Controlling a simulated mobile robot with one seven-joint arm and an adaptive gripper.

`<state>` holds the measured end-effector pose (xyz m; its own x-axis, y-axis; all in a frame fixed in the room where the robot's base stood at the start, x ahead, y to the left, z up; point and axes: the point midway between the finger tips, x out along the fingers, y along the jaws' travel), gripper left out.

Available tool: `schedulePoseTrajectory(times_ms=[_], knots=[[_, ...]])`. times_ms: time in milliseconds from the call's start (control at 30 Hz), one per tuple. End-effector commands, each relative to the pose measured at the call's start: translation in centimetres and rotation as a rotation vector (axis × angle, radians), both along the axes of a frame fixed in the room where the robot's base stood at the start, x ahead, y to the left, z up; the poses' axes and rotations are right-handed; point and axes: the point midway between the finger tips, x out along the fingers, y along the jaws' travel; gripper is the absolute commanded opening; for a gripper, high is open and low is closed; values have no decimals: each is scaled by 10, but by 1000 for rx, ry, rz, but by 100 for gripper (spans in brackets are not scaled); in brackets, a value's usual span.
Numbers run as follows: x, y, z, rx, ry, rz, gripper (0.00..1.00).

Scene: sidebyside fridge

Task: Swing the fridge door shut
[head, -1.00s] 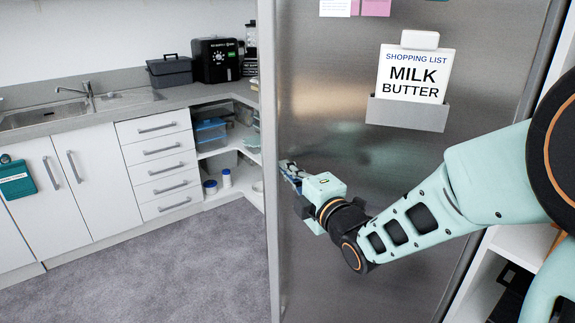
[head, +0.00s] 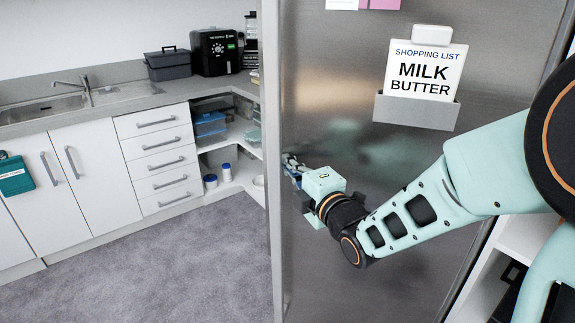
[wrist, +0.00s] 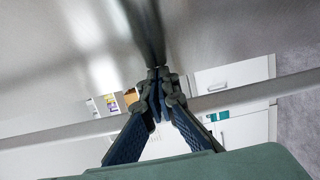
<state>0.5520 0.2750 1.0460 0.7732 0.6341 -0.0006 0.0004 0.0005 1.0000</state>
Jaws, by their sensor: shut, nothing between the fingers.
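The fridge door (head: 330,110) is a tall brushed-steel panel that fills the middle of the head view. It stands open, with its free vertical edge (head: 273,200) on the left. The door surface also fills the upper part of the wrist view (wrist: 220,40). My gripper (head: 288,162) is at the door's face, near that left edge, at about mid-height of the picture. In the wrist view its fingers (wrist: 160,75) are together and hold nothing. I cannot tell for certain whether the fingertips touch the steel.
A shopping list (head: 425,72) in a grey holder (head: 417,111) hangs on the door above my arm. White shelves (head: 515,245) show at the right, beside the door. White drawers (head: 158,155) and a sink counter (head: 130,100) stand at the left. The grey carpet (head: 170,270) is clear.

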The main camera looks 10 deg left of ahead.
Motion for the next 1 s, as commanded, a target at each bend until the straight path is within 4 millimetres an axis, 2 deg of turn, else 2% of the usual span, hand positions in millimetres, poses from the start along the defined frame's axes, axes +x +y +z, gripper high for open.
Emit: schedulePoseTrajectory(times_ms=[167, 367, 667, 1000], knots=[[14, 0, -4, 2, -4, -30, 0], [43, -1, -7, 4, -6, -96, 0], [102, -11, -7, 4, -2, -229, 0], [171, -33, -1, 0, 3, -394, 0]])
